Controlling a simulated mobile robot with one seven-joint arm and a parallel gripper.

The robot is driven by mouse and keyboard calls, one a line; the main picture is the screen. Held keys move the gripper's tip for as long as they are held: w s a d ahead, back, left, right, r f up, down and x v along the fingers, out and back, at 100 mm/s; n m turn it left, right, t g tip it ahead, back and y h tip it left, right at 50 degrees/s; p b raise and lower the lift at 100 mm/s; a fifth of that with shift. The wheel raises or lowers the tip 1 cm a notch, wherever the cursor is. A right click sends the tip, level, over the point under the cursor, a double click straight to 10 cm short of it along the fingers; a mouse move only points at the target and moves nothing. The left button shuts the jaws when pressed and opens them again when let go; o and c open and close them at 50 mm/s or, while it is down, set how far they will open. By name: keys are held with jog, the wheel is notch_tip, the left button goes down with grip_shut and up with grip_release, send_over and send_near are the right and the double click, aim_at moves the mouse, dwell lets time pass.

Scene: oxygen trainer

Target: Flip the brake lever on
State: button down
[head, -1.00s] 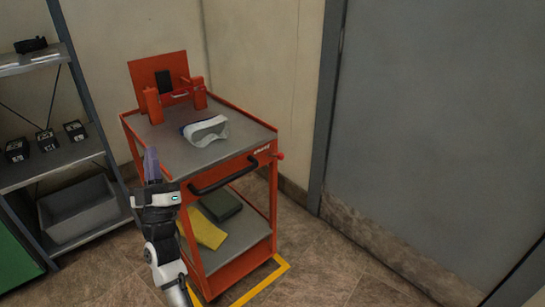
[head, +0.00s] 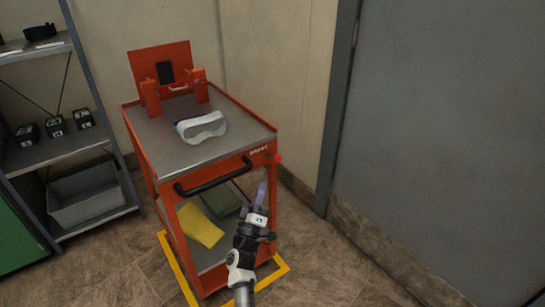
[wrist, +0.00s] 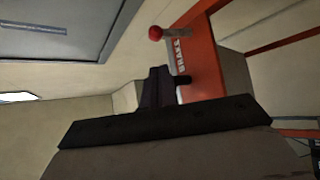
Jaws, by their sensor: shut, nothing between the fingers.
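The brake lever (head: 277,158) is a small red knob at the right end of the orange cart's front edge, beside a white label. In the wrist view the lever (wrist: 156,33) shows as a red ball on a short stem, standing out from the orange panel. My gripper (head: 261,188) is in front of the cart, below and slightly left of the lever, pointing up. In the wrist view its dark fingers (wrist: 157,88) are together and empty, apart from the lever.
The orange cart (head: 163,176) has a black handle (head: 215,177) left of my gripper. White goggles (head: 202,127) lie on its top. A grey shelf (head: 58,150) stands at the left. A grey door (head: 440,130) is at the right, with clear floor before it.

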aim_at(273, 157)
jog(key=shift+s, duration=0.1)
jog(key=shift+r, duration=0.1)
jog(key=x, duration=1)
jog(key=shift+b, duration=0.4)
jog(key=shift+s+d+f+m+h+b, duration=0.1)
jog(key=shift+f+m+h+b, duration=0.2)
jog(key=shift+m+h+b, duration=0.55)
jog(key=shift+s+f+m+h+b, duration=0.1)
jog(key=shift+f+m+h+b, duration=0.3)
jog(key=shift+b, duration=0.7)
notch_tip(273, 157, down, 5)
jog(key=m+g+h+b, duration=0.2)
jog(key=m+h+b, duration=0.2)
jog(key=m+b, duration=0.1)
jog(key=m+g+h+b, duration=0.2)
jog(key=m+h+b, duration=0.2)
jog(key=m+b, duration=0.1)
jog(key=m+g+h+b, duration=0.3)
jog(key=m+h+b, duration=0.1)
jog(key=m+b, duration=0.1)
jog(key=shift+r+m+h+b, duration=0.2)
jog(key=shift+m+h+b, duration=0.15)
jog(key=shift+m, duration=0.2)
